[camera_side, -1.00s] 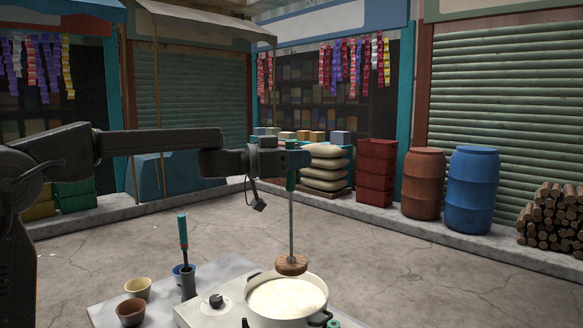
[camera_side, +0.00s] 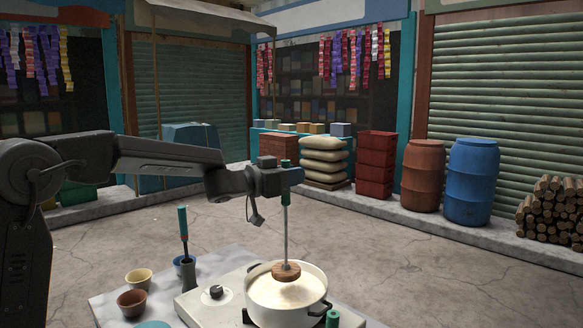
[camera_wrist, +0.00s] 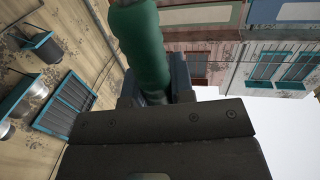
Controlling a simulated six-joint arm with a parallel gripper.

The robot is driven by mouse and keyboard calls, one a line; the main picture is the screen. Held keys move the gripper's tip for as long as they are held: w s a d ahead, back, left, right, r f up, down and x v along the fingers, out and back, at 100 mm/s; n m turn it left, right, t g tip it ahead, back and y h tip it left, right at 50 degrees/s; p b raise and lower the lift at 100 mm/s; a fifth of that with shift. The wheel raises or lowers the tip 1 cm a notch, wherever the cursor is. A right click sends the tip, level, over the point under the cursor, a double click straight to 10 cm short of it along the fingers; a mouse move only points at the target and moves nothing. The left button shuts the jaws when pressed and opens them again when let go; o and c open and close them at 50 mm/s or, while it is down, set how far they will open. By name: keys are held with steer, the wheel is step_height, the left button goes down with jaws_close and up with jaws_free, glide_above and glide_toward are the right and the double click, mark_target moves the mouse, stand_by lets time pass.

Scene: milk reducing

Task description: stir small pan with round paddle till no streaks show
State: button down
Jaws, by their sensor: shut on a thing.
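The small pan (camera_side: 318,298) is a cream pot with dark handles, standing on a white burner unit. It holds pale, creamy milk (camera_side: 285,297); I cannot tell from here whether streaks show. The round paddle (camera_side: 286,271) has a brown wooden disc on a long grey shaft. Its disc is inside the pan's mouth, at or just above the milk's surface. My gripper (camera_side: 287,178) is shut on the paddle's green handle, above the pan, with the shaft almost upright. In the wrist view the green handle (camera_wrist: 143,45) rises from between the jaws.
A teal-handled tool (camera_side: 184,222) stands in a dark holder left of the burner unit (camera_side: 200,303). A green cylindrical thing (camera_side: 332,318) is at the pan's front right.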

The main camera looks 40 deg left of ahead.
step_height(320, 180, down, 6)
stand_by(0.6)
steer(key=shift+f, duration=0.1)
steer(key=shift+a, duration=0.1)
stand_by(0.7)
